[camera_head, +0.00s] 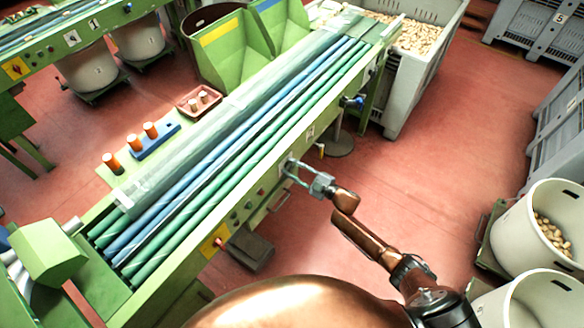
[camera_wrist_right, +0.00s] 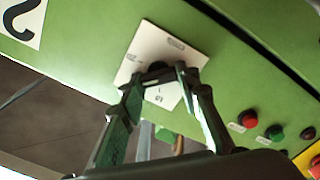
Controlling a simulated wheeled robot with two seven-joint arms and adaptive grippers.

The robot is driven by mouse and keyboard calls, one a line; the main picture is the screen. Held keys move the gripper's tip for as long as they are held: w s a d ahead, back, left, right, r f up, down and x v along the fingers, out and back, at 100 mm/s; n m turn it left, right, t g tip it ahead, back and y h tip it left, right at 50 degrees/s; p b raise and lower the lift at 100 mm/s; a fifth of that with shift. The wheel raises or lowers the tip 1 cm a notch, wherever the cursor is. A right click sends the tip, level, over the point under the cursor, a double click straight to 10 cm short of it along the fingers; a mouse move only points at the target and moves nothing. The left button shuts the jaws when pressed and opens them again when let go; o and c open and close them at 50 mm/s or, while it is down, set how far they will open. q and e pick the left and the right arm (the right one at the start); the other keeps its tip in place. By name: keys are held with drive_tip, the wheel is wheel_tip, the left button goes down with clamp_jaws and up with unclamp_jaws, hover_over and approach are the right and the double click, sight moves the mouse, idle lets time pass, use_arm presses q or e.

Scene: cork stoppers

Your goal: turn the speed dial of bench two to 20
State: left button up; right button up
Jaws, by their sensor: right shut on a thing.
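The speed dial (camera_wrist_right: 157,67) is a dark round knob on a white plate (camera_wrist_right: 147,38) fixed to the green front of bench two. My right gripper (camera_wrist_right: 165,72) is shut on the knob, one finger on each side. The plate carries small markings; the dial's setting cannot be read. A sign with a black "2" (camera_wrist_right: 22,14) shows at the upper left of the wrist view. In the head view, my right gripper (camera_head: 292,170) reaches the front panel of the bench (camera_head: 265,185), and the knob is hidden there. My left gripper is not in view.
Red (camera_wrist_right: 247,118) and green (camera_wrist_right: 274,132) buttons sit beside the dial plate. Blue and green rollers or belts (camera_head: 230,140) run along the bench top. A grey bin of corks (camera_head: 405,85) stands at its far end. White tubs (camera_head: 540,230) stand at right; the red floor between is clear.

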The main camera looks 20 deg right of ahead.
drive_tip(key=m+p, duration=0.1)
drive_tip(key=m, duration=0.3)
drive_tip(key=shift+d+m, duration=0.15)
drive_tip(key=shift+m, duration=0.15)
drive_tip(key=m, duration=0.4)
drive_tip(key=shift+w+p, duration=0.1)
drive_tip(key=shift+p, duration=0.25)
drive_tip(key=o, duration=1.2)
drive_tip(key=shift+c, duration=0.2)
drive_tip(key=v, duration=1.2)
